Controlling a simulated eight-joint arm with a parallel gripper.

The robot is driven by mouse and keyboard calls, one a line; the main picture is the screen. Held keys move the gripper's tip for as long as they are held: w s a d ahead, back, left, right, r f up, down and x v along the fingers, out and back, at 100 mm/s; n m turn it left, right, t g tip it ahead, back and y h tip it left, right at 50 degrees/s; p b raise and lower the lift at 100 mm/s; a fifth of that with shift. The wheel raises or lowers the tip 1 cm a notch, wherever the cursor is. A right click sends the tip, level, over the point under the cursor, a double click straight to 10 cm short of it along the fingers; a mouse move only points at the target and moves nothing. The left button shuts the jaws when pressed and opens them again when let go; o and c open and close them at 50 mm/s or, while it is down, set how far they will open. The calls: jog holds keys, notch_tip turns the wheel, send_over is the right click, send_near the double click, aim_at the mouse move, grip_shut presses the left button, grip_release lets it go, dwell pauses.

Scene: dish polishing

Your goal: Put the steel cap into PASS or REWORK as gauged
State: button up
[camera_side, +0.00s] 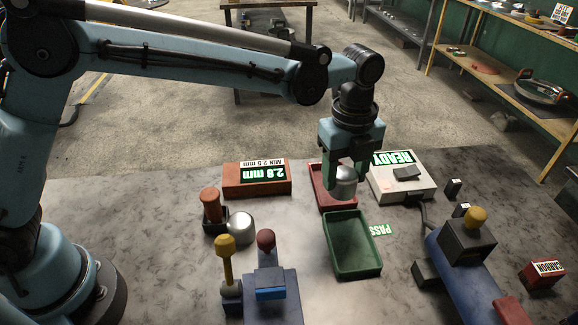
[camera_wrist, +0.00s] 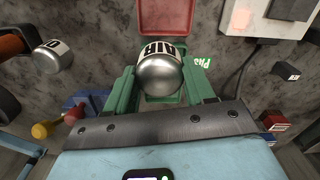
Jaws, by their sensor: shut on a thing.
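My gripper (camera_side: 345,172) is shut on a shiny domed steel cap (camera_side: 345,188). In the wrist view the cap (camera_wrist: 158,76) sits between the green fingers and carries a white band with dark letters. In the side view the cap hangs over the near end of the red tray (camera_side: 320,185) and the far edge of the green tray (camera_side: 351,268). A PASS label (camera_side: 381,229) lies beside the green tray. The wrist view shows the red tray (camera_wrist: 165,18) beyond the cap. The orange gauge box (camera_side: 228,181) reads 2.8 mm, MIN 2.5 mm. Both trays look empty where visible.
A second steel dome (camera_side: 241,228) stands left, near an orange-handled tool (camera_side: 211,205). A white READY box (camera_side: 402,178) with a cable stands right of the red tray. Blue fixtures with knobs (camera_side: 272,290) (camera_side: 466,240) flank the green tray.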

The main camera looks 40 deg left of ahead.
jog(key=w+a+f, duration=0.1)
jog(key=w, duration=0.1)
jog(key=w+a+f, duration=0.2)
jog(key=shift+f, duration=2.05)
jog(key=shift+f, duration=0.1)
jog(key=o, duration=1.3)
